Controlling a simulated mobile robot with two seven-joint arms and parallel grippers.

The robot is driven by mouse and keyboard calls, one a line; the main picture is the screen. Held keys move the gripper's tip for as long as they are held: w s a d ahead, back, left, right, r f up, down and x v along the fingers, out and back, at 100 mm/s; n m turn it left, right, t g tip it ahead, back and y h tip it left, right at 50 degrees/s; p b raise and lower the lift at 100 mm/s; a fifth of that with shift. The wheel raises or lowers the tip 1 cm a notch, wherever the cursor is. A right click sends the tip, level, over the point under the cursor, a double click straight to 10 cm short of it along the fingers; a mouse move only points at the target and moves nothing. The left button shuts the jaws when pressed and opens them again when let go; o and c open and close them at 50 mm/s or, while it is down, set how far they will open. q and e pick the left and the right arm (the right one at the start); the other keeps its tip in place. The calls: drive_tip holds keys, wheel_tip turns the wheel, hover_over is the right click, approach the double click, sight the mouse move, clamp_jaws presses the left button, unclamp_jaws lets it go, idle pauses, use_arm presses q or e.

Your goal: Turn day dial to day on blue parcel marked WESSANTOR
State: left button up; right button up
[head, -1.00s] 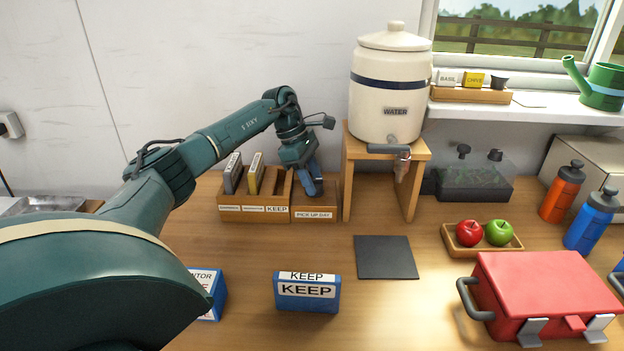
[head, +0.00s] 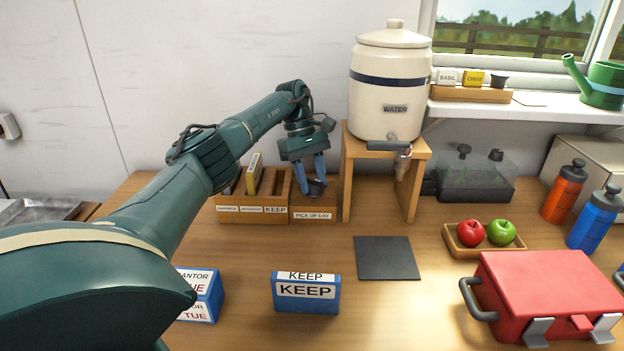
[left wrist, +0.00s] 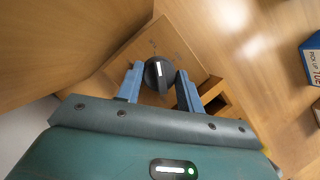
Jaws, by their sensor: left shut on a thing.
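The dark round day dial (head: 316,187) sits on a wooden box labelled PICK UP DAY (head: 314,215). My left gripper (head: 308,180) is shut on the dial, one blue finger on each side. The blue parcel (head: 203,312) at lower left reads "ANTOR" and "TUE"; my arm hides its left part. A blue parcel with a white label also shows in the left wrist view (left wrist: 312,60). My right gripper is out of view.
A slotted wooden rack (head: 232,217) holding a yellow item (head: 253,174) stands left of the dial box. A wooden stand (head: 347,190) with a water crock (head: 390,85) is close on the right. A blue KEEP parcel (head: 306,294) and a dark mat (head: 387,258) lie in front.

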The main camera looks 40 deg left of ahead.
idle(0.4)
use_arm(q)
drive_tip(key=o, duration=1)
wheel_tip(320, 180, up, 10)
drive_tip(key=shift+r, duration=0.1)
drive_tip(key=shift+s, duration=0.1)
